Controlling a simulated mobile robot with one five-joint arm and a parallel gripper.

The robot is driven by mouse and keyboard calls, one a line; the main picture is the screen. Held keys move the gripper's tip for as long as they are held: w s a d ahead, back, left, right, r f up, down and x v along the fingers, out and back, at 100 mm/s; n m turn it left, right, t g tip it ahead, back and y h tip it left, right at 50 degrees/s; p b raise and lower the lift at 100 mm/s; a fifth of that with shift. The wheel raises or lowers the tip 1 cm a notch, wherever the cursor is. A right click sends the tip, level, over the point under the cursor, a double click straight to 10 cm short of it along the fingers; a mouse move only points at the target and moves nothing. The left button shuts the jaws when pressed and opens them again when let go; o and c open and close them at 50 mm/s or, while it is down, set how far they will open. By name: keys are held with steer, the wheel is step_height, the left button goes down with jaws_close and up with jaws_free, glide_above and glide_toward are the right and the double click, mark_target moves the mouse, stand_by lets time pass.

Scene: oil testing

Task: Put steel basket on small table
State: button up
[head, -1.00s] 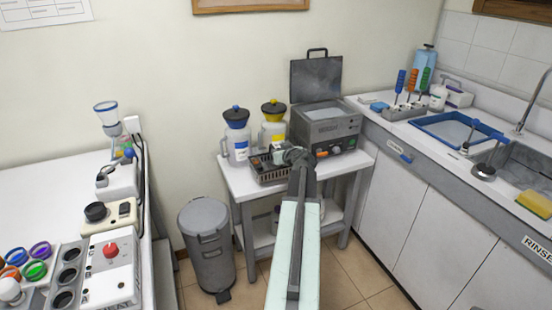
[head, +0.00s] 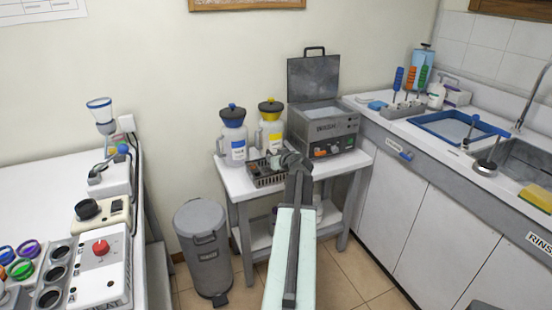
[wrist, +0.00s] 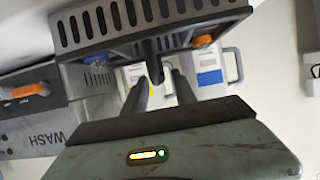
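The steel basket (head: 268,179), a dark slotted tray with small items in it, is at the front left of the small table (head: 230,177), low over its top. I cannot tell whether it touches the table. My gripper (wrist: 158,78) has its fingers either side of a dark handle part of the basket, whose slotted wall (wrist: 150,18) fills the top of the wrist view. The gripper appears shut on this handle. In the head view my arm covers the basket's right end.
The WASH machine (head: 325,130), lid up, stands behind right on the small table. Blue-capped (head: 233,140) and yellow-capped (head: 270,128) jugs stand behind the basket. A grey bin (head: 202,240) is left of the table. The sink counter (head: 385,135) is at the right.

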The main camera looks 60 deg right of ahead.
steer(key=shift+r+p, duration=0.3)
steer(key=shift+r, duration=0.05)
steer(key=p+v, duration=0.4)
steer(key=v, duration=0.8)
steer(key=shift+f, duration=0.3)
